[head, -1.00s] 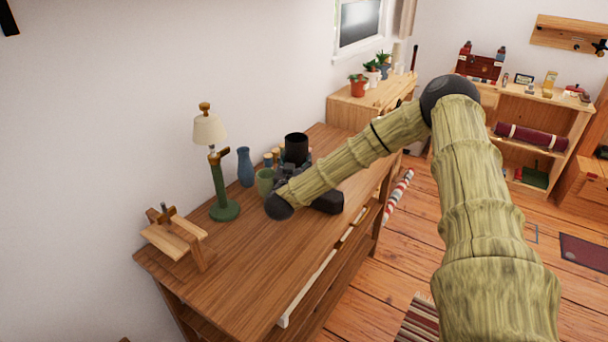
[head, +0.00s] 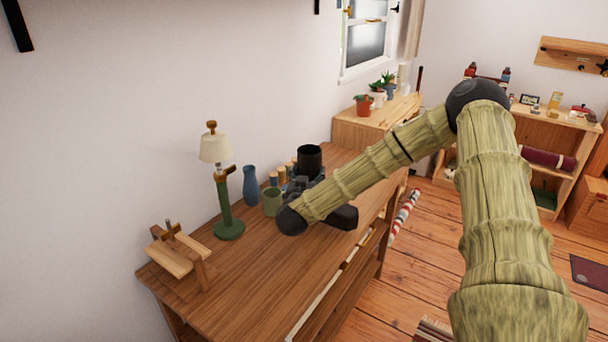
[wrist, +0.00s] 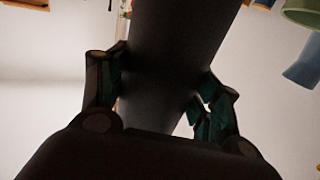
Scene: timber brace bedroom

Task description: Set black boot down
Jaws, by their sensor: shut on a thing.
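The black boot (head: 309,158) is at the far half of the wooden desk (head: 238,280). Its round open top stands up behind my arm, and a dark foot part (head: 342,217) shows on the near side. My gripper (head: 302,186) is mostly hidden behind my forearm in the head view. In the wrist view my gripper (wrist: 160,95) is shut on the boot's dark shaft (wrist: 178,50), with a finger on each side. The boot looks upright, low at the desk top. I cannot tell whether its sole touches the desk.
A green cup (head: 272,201), a blue vase (head: 250,186) and small wooden-topped jars (head: 283,172) stand close left of the boot. A lamp (head: 224,190) and a wooden stand (head: 178,252) are farther left. The desk's near part is clear.

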